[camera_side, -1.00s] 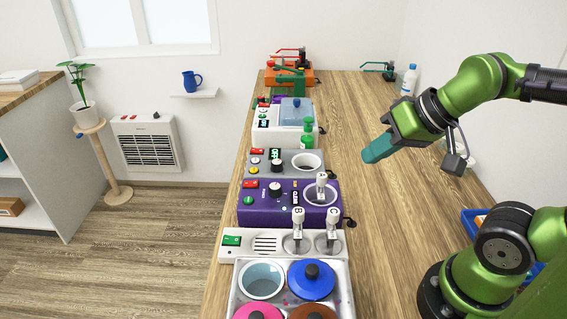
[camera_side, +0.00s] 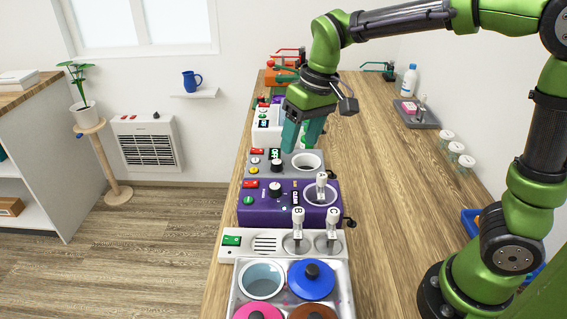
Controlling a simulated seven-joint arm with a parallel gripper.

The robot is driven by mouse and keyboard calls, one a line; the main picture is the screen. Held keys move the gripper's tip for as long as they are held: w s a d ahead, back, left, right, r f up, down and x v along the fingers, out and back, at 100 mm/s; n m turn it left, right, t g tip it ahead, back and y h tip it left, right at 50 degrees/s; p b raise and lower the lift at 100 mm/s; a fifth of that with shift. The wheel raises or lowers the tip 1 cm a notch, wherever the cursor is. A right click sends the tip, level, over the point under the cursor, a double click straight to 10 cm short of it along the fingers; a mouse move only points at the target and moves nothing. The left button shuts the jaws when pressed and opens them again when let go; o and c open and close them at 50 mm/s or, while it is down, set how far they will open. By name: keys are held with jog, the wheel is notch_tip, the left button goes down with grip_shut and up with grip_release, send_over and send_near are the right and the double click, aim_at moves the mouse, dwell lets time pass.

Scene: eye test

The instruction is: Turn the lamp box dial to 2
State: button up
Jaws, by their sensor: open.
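A grey box (camera_side: 310,173) stands in the row on the bench, with a black dial (camera_side: 277,165), a small dark display, a red switch, a yellow button and a round white-rimmed opening. A purple box (camera_side: 290,214) in front of it also has a black dial (camera_side: 275,189), with a red switch, a green button and a lever in a ring. I cannot tell which one is the lamp box, and the dial numbers are too small to read. My gripper (camera_side: 302,142) is open and empty, pointing down above the back of the grey box, behind and right of its dial.
A white panel (camera_side: 228,253) with two upright levers and a tray of coloured lids stand in front. A white box (camera_side: 265,125) is partly hidden behind my gripper. Several small jars and a grey tray (camera_side: 412,118) are at the right. The bench between is clear.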

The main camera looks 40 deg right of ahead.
jog(key=n+g+h, duration=0.1)
jog(key=n, duration=0.1)
send_over(276, 186)
jog(key=s, duration=0.2)
jog(key=f, duration=0.1)
jog(key=shift+w+r+n, duration=0.6)
jog(key=shift+w+r, duration=0.25)
jog(key=shift+w, duration=0.05)
jog(key=shift+g+h, duration=0.3)
jog(key=shift+h, duration=0.1)
notch_tip(276, 186, down, 16)
jog(key=shift+a+f, duration=0.1)
jog(key=shift+f, duration=0.1)
jog(key=c, duration=1)
